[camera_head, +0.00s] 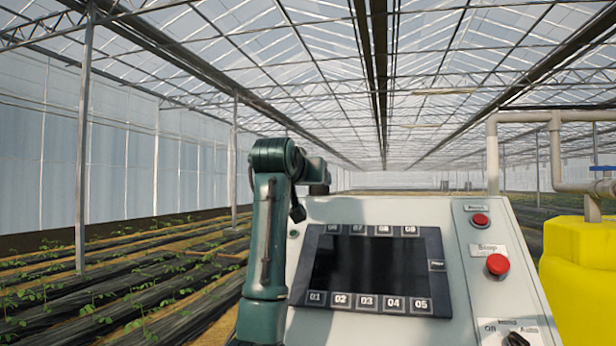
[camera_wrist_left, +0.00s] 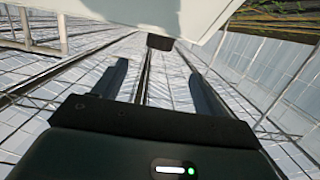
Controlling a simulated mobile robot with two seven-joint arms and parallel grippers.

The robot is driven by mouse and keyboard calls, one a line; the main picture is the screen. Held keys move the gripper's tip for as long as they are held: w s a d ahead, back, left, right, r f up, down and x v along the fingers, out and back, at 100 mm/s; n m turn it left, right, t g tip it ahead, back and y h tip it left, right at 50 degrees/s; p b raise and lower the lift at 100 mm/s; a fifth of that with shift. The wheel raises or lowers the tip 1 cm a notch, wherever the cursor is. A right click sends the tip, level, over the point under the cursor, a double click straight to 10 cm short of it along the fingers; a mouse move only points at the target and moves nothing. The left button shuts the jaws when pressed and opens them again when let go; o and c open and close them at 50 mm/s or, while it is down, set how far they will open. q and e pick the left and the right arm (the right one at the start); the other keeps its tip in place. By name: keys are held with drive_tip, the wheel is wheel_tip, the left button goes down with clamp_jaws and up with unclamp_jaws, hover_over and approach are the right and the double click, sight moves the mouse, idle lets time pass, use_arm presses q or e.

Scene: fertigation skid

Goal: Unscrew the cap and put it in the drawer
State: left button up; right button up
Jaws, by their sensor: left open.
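No cap and no drawer can be made out in either view. My left gripper (camera_wrist_left: 160,86) is open in the left wrist view, with its two dark fingers spread apart and nothing between them. A pale panel edge with a small dark block (camera_wrist_left: 159,42) lies just beyond the fingertips; I cannot tell what the block is. In the head view my green left arm rises at the left of the control panel and bends behind its top edge, and its gripper cannot be made out there. My right gripper is in neither view.
A pale control cabinet (camera_head: 455,210) with a dark screen (camera_head: 365,265), red buttons (camera_head: 497,264) and a black knob (camera_head: 515,339) fills the front. A yellow tank (camera_head: 585,265) and grey pipes (camera_head: 560,121) stand at right. Plant rows (camera_head: 130,290) lie at left.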

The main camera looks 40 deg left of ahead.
sight(319, 188)
use_arm(q)
drive_tip(key=p+x, duration=0.5)
drive_tip(key=x, duration=0.6)
drive_tip(key=shift+w+a+r, duration=0.1)
drive_tip(key=shift+w+a, duration=0.05)
drive_tip(key=shift+w, duration=0.15)
drive_tip(key=shift+w+a+f, duration=0.25)
drive_tip(key=shift+w+a, duration=0.05)
drive_tip(key=shift+w, duration=0.3)
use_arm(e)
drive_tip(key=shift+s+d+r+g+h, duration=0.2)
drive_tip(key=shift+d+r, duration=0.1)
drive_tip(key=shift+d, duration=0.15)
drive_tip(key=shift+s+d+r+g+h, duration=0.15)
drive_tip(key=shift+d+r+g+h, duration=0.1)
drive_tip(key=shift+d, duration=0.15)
